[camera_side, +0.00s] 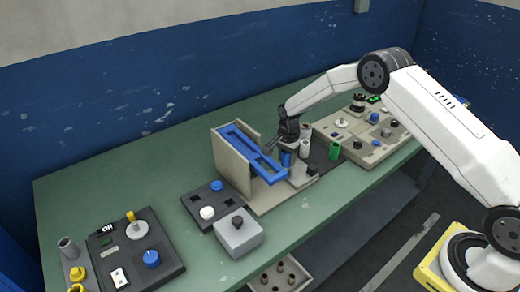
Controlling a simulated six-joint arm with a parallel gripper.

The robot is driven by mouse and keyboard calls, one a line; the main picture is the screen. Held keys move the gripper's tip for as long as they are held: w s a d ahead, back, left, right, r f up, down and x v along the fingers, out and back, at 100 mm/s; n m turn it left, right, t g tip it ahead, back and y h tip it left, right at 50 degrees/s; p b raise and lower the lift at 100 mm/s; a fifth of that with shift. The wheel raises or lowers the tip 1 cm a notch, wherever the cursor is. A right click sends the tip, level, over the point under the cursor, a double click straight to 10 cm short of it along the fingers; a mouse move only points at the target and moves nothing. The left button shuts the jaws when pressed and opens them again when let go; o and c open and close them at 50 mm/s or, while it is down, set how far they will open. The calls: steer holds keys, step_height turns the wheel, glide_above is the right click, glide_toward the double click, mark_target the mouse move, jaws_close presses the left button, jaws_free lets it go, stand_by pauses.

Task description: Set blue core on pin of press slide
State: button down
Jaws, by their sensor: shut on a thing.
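My gripper (287,146) points down at the middle of the bench and is shut on the blue core (286,160). The core is small and partly hidden by the jaws. It is just right of a blue slotted slide (248,150) that lies sloping between beige upright plates (230,166). Grey cylinders (304,148) stand close to the right of the gripper. I cannot make out the pin of the press slide, nor whether the core touches anything beneath it.
A dark tray (202,215) with a white knob and a grey box with a black button (238,232) sit in front. A control panel (136,245) is at the left. A green cylinder (334,151) and another panel (366,122) are at the right. The back left bench (110,180) is clear.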

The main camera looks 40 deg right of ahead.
steer(key=shift+f, duration=0.55)
steer(key=shift+s+f, duration=0.2)
steer(key=shift+f, duration=0.2)
stand_by(0.6)
jaws_free()
steer(key=shift+a, duration=0.1)
steer(key=shift+r, duration=0.15)
steer(key=shift+w+r, duration=0.2)
steer(key=shift+r, duration=3.85)
